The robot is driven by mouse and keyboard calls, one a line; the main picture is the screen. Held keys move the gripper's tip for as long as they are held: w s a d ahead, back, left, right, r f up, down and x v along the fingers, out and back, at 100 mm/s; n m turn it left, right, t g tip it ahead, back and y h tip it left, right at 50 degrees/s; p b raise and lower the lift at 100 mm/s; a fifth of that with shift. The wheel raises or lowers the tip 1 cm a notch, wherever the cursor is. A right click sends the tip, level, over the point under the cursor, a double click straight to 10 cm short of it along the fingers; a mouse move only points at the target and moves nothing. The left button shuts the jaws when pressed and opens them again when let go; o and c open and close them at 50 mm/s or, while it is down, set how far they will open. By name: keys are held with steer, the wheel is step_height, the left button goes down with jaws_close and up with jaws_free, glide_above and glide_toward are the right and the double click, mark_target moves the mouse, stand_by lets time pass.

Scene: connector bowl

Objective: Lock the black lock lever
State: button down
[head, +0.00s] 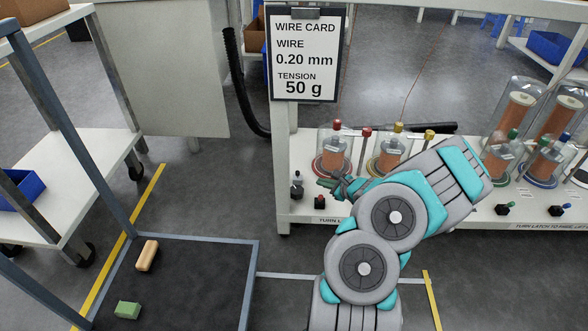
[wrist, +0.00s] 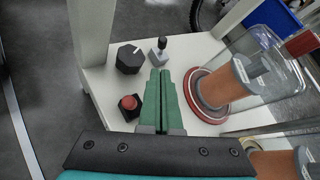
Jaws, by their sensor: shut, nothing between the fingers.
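A small black-knobbed lever (wrist: 160,45) stands upright on a grey base at the left end of the white shelf; it is the most lever-like black part near me, but I cannot be sure that it is the lock lever. My gripper (wrist: 164,72) has its green fingers shut and empty, with the tips just short of the lever's base in the wrist view. I cannot tell whether they touch. In the head view my gripper (head: 326,184) is over the shelf's left end, right of the lever (head: 297,177).
A black hexagonal knob (wrist: 130,58) with a white mark is left of the lever. A red button (wrist: 129,102) on a black base is left of my fingers. A copper spool (wrist: 222,82) under a clear cover stands close on the right. A wire card (head: 304,55) hangs above.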

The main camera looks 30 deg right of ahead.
mark_target(298, 175)
steer(key=shift+w+d+f, duration=0.1)
steer(key=shift+w, duration=0.2)
steer(key=x, duration=1)
stand_by(0.4)
steer(key=shift+r+p, duration=0.25)
steer(key=shift+p, duration=0.05)
steer(key=shift+w+g, duration=0.1)
steer(key=shift+g, duration=0.2)
